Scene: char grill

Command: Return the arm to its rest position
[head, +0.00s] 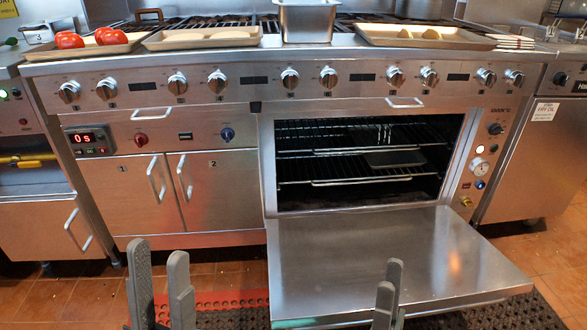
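My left gripper (159,252) is at the bottom left of the head view, its two grey fingers pointing up with a clear gap between them. It is open and empty, in front of the cabinet doors. My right gripper (389,275) is at the bottom, in front of the lowered oven door (350,240). Its fingers show one partly behind the other, with tips apart, so it looks open, and nothing shows between them. The rest of both arms is out of view.
The oven (365,205) stands open with wire racks and a dark pan (395,158) inside; its door juts forward. On the grill top are a tray with tomatoes (112,38), two more trays and a metal container (306,20). Red and dark mats lie on the tiled floor.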

